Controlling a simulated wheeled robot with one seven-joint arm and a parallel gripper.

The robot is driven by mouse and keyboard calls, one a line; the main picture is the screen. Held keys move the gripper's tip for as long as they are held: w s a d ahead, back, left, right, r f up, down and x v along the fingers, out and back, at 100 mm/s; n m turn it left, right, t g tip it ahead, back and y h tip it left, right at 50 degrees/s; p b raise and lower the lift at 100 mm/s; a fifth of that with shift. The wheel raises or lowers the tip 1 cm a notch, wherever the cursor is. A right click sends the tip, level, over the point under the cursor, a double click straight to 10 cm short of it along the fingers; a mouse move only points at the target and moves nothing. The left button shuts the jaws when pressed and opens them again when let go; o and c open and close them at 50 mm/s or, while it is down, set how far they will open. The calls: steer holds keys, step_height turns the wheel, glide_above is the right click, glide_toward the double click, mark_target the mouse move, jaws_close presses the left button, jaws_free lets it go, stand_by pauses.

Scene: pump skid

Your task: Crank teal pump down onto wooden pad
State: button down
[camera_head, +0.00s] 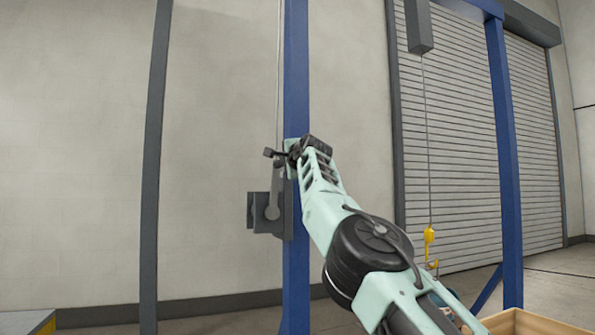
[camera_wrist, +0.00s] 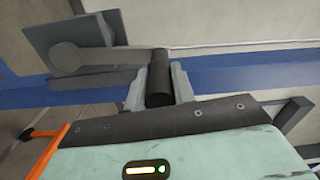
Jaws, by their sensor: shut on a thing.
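The winch (camera_head: 262,212) is a dark grey box on a blue post (camera_head: 296,260), left of centre in the head view. Its crank arm (camera_head: 275,192) points up from the hub. In the wrist view the winch (camera_wrist: 65,45) is at the upper left, and the crank arm (camera_wrist: 105,59) runs right to a black handle (camera_wrist: 159,72). My gripper (camera_wrist: 157,90) is shut on this handle, one finger on each side; my gripper (camera_head: 286,153) is at the crank's upper end in the head view.
A wooden crate edge (camera_head: 535,324) shows at the lower right. A second blue post (camera_head: 506,150) stands before the roller shutter (camera_head: 455,140).

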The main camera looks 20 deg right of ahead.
steer(key=a+f+n+b, duration=0.6)
steer(key=a+f, duration=0.5)
steer(key=a, duration=0.5)
steer(key=shift+a+f+b, duration=0.25)
steer(key=shift+a+b, duration=0.1)
steer(key=shift+b, duration=0.95)
steer(key=shift+d, duration=0.2)
steer(key=c, duration=1.2)
jaws_free()
steer(key=shift+d, duration=0.2)
steer(key=shift+o, duration=0.2)
steer(key=shift+a, duration=0.2)
steer(key=shift+s+a, duration=0.1)
